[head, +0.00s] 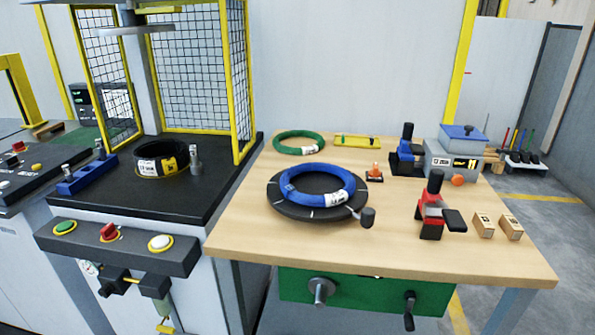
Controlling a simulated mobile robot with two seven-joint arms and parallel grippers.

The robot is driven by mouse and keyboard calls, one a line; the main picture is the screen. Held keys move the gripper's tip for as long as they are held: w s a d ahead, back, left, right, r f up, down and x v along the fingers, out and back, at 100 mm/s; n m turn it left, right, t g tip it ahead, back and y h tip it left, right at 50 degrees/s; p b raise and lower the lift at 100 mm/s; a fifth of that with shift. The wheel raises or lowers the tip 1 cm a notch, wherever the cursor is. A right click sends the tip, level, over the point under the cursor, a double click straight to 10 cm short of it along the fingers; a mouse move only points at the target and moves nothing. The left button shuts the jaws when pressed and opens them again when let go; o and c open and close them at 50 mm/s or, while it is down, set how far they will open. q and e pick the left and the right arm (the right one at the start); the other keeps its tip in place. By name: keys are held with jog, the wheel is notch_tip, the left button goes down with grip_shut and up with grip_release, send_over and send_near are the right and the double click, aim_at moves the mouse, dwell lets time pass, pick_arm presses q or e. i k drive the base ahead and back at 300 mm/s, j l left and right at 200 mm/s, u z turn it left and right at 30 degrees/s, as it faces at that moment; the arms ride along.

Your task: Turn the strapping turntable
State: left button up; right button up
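The strapping turntable (283,207) is a round black disc with light marks on its rim, lying on the wooden workbench. A blue coil (290,190) with a white label lies flat on it, roughly centred. A dark knob (368,212) stands at the turntable's front right edge. Neither of my grippers shows in the head view.
A green coil (299,143) and a yellow tool (358,140) lie behind the turntable. To its right are an orange-topped part (374,174), a red and black tool (433,212) and a blue-handled tool (407,152). A caged press (150,200) stands left.

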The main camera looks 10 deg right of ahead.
aim_at(314, 183)
jog(key=i+l, duration=0.15)
jog(key=i, duration=0.2)
jog(key=i+l, duration=0.1)
jog(key=i, duration=0.2)
jog(key=z, duration=1.7)
